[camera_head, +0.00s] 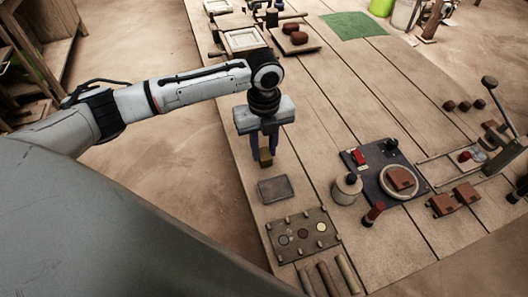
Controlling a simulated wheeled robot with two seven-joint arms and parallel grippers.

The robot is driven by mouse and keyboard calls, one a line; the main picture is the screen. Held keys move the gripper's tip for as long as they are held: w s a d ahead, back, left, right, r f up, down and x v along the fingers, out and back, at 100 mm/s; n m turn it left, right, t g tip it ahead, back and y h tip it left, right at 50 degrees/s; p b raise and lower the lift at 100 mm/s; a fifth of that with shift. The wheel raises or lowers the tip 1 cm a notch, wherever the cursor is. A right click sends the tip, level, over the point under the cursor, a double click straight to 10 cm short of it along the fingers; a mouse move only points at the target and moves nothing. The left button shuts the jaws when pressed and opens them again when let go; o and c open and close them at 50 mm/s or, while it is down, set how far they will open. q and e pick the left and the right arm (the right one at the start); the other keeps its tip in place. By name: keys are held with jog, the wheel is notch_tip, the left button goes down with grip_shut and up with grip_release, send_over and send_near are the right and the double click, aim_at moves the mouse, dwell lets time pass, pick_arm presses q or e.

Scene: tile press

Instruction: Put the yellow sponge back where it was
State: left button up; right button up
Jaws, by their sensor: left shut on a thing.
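My left gripper (264,152) points down over the left part of the wooden table. It is shut on the yellow sponge (265,158), a small dull-yellow block between its dark blue fingertips. The fingers hide part of the sponge. I cannot tell for sure whether the sponge touches the table or hangs just above it. A flat dark grey pad (275,190) lies on the table just in front of the sponge, with nothing on it. My right gripper is not in the view.
A pegged board with round discs (301,236) and several rods (330,276) lie nearer me. A jar (346,189) and a dark panel with a round plate (386,172) stand to the right. A lever press (505,150) is at the far right. The table's middle (350,95) is clear.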

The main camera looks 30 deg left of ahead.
aim_at(264, 152)
pick_arm(q)
jog(key=shift+f, duration=0.95)
jog(key=shift+f, duration=0.1)
jog(key=o, duration=0.9)
notch_tip(264, 152, up, 12)
jog(key=shift+r, duration=0.15)
